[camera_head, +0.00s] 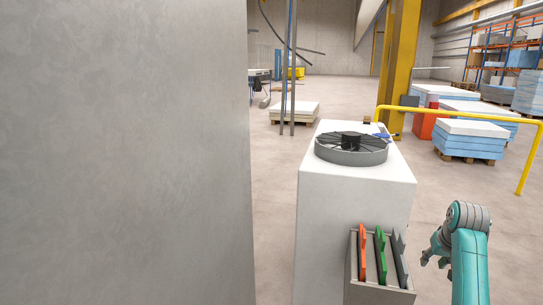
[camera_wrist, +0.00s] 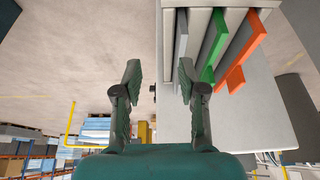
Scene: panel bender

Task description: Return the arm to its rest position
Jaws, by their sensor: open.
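My gripper (camera_head: 432,256) is at the lower right of the head view, on the end of my teal and grey arm, to the right of a small rack of coloured plates. In the wrist view my gripper (camera_wrist: 158,80) has its two dark fingers spread apart, with nothing between them. The picture there is upside down. The rest position itself is not marked in either view.
A grey holder (camera_head: 377,296) with an orange plate (camera_head: 362,245), a green plate (camera_head: 380,252) and a grey plate (camera_head: 399,258) is fixed to a white cabinet (camera_head: 330,215). A round black fan (camera_head: 351,149) tops it. A grey wall (camera_head: 120,150) fills the left. A yellow rail (camera_head: 460,116) stands right.

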